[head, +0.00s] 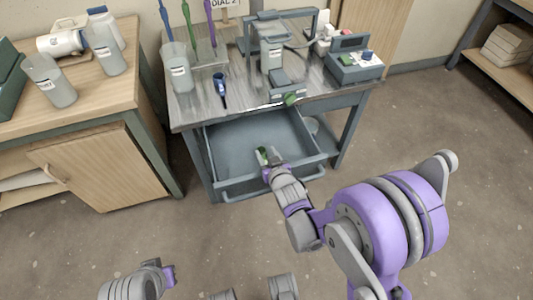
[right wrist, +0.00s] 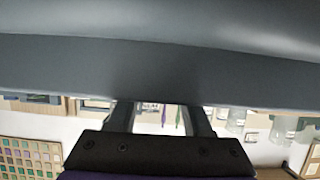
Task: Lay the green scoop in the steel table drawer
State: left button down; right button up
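The steel table (head: 183,121) has its drawer (head: 235,135) pulled out. My right gripper (head: 268,160) reaches over the drawer's front edge. In the right wrist view its two fingers (right wrist: 162,117) stand apart, with nothing visible between them but the far background. A large grey surface fills the top of that view. Part of my left arm (head: 150,280) shows low at the left; its finger opening cannot be made out.
Another small green item (head: 290,98) lies on the table top by a grey device (head: 288,88). A wooden cabinet (head: 105,165) is at the left. The rest of the drawer floor is clear.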

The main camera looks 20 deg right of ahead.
jog(key=shift+r+p, duration=0.3)
jog(key=shift+r, duration=0.05)
jog(key=shift+r+p, duration=0.4)
jog(key=shift+r, duration=0.15)
jog(key=p+v, duration=0.1)
jog(key=v, duration=1)
jog(key=shift+s, duration=0.45)
jog(key=s+d+r+g, duration=0.1)
jog(key=s+d+g, duration=0.1)
jog(key=s+g, duration=0.7)
jog(key=s, duration=0.8)
jog(key=shift+s+d+r, duration=0.25)
jog(key=shift+s+d, duration=0.05)
jog(key=shift+s, duration=0.1)
